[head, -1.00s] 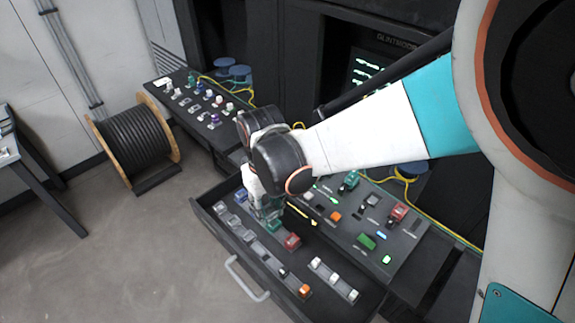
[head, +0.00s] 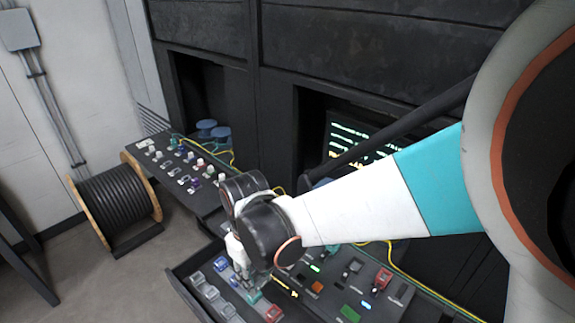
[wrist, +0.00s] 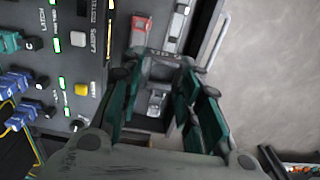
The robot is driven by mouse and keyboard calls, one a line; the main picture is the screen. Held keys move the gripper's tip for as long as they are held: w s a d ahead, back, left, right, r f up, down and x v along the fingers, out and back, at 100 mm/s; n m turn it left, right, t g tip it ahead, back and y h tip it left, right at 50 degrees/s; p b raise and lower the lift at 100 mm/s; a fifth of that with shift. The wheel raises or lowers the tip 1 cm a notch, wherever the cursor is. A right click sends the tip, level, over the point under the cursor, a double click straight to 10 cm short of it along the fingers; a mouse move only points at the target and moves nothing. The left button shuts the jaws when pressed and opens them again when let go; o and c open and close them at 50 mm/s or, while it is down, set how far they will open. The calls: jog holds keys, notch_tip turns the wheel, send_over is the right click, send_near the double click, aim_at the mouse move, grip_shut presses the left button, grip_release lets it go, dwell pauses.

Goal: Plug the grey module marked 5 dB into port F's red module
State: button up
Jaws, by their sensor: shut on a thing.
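In the wrist view my gripper (wrist: 161,70) has its dark green fingers closed around a grey module (wrist: 163,62) with small dark marking that I cannot read clearly. In the head view my gripper (head: 250,290) is low over the drawer, and the module is hidden there. A red module (head: 383,278) stands on the sloped panel to the right of the gripper. Another red module (head: 273,313) is in the drawer close to the gripper. The port letters are too small to read, so I cannot tell which is port F.
The drawer (head: 183,290) holds several grey modules and a blue one (head: 221,264). The panel (head: 335,300) carries lit lamps, an orange block (head: 317,287) and a green one (head: 350,313). A second panel (head: 205,200) with small parts is at the back left. A cable reel (head: 115,200) stands left.

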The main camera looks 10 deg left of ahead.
jog(key=shift+w+d+p, duration=0.55)
jog(key=shift+w+d, duration=1.15)
jog(key=shift+d, duration=3.6)
jog(key=shift+w+d+p, duration=0.5)
jog(key=shift+w+d, duration=1.15)
jog(key=shift+d, duration=3.6)
jog(key=shift+w+d+p, duration=0.55)
jog(key=shift+w+d, duration=1.15)
jog(key=shift+d, duration=3.6)
jog(key=b, duration=0.6)
send_over(381, 276)
jog(key=shift+w+f, duration=0.1)
jog(key=shift+f, duration=3.05)
jog(key=shift+f+b, duration=0.55)
jog(key=shift+b, duration=0.2)
jog(key=o, duration=1)
jog(key=shift+c, duration=0.2)
